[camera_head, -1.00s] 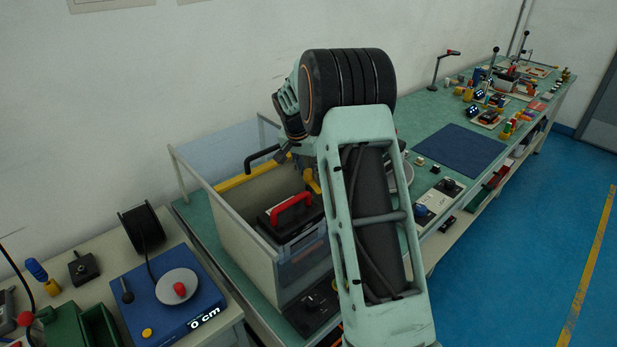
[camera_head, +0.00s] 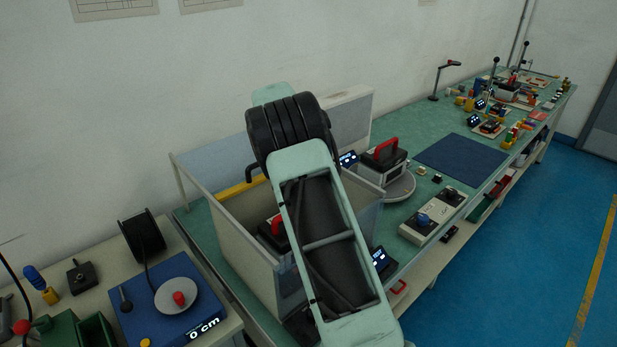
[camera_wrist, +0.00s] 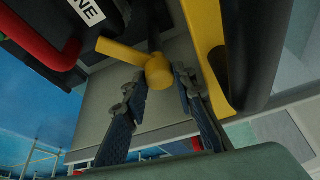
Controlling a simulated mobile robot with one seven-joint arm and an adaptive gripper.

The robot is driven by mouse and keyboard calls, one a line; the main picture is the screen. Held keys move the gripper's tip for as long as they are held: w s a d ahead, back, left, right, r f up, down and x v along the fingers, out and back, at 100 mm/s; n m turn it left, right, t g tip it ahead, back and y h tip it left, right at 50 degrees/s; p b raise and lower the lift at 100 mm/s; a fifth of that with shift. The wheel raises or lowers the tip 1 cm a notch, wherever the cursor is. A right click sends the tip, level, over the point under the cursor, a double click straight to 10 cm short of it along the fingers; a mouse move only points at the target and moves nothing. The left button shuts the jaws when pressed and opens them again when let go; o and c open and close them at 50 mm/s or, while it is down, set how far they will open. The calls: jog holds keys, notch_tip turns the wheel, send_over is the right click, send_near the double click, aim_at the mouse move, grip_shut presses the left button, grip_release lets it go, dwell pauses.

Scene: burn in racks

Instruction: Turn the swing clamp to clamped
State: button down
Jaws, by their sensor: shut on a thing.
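The swing clamp appears in the wrist view as a yellow lever (camera_wrist: 122,53) with a rounded yellow hub. It points to the upper left of that view. My gripper (camera_wrist: 158,82) has its two fingers on either side of the hub and is shut on it. A larger yellow bar (camera_wrist: 204,42) stands just right of the fingers, with a black handle (camera_wrist: 262,55) beside it. In the head view the yellow bar (camera_head: 240,188) lies along the back of an open bin, and my arm hides the gripper and clamp.
The bin's pale wall (camera_head: 235,235) stands close around my arm. A red-handled unit (camera_head: 272,228) sits inside it, partly hidden. Another red-handled unit (camera_head: 382,160) rests on a round plate to the right. A blue mat (camera_head: 462,158) lies clear farther along the bench.

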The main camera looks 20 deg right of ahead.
dwell(0.4)
jog(key=c, duration=1.6)
grip_release()
jog(key=v, duration=1.2)
